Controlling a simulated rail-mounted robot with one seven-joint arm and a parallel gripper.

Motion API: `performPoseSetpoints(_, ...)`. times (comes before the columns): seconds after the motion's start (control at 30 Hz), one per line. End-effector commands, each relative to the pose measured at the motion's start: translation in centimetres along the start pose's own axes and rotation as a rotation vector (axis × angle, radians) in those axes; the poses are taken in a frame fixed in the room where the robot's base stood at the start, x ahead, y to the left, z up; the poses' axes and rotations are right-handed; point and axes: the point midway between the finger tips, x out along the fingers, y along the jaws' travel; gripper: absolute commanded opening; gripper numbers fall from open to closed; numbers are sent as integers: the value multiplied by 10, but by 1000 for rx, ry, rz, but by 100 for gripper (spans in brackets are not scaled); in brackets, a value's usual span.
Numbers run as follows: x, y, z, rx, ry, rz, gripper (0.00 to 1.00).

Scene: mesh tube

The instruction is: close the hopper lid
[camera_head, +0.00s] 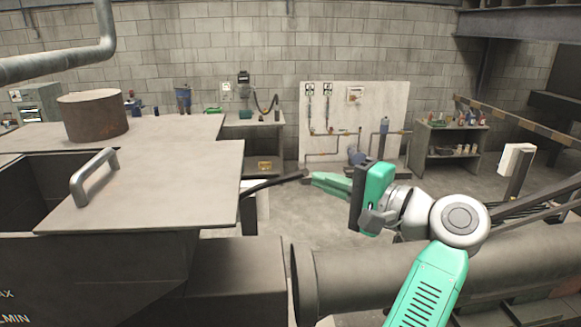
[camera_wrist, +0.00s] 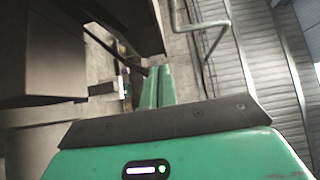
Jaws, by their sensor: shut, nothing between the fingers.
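The hopper lid (camera_head: 160,205) is a flat grey plate lying level on top of the hopper (camera_head: 100,270). A bent bar handle (camera_head: 94,178) stands near the lid's left side. To the left of the lid, a dark part of the hopper opening (camera_head: 28,185) shows uncovered. My gripper (camera_head: 308,179) is shut and empty, to the right of the lid and apart from it, with its fingers pointing left. In the wrist view my green fingers (camera_wrist: 157,75) lie together. Dark flat-sided bodies at the left of that view may be the hopper and lid; I cannot tell.
A rusty round drum-like piece (camera_head: 93,115) stands on the plate behind the lid. A large horizontal tube (camera_head: 400,275) runs right from the hopper, below my arm. A workbench (camera_head: 255,130), a white panel (camera_head: 350,100) and shelves (camera_head: 450,145) stand far back. Open floor lies between.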

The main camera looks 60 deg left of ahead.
Motion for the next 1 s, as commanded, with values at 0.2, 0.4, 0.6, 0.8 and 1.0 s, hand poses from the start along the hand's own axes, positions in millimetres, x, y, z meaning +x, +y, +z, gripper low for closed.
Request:
performPoseSetpoints(0.2,8,-1,0,4,-6,-2,0)
performPoseSetpoints(0.4,45,-3,1,5,-5,-2,0)
performPoseSetpoints(0.6,89,-3,0,4,-3,-2,0)
performPoseSetpoints(0.8,116,-2,16,1,-2,-2,0)
performPoseSetpoints(1.0,128,-1,27,1,-1,-2,0)
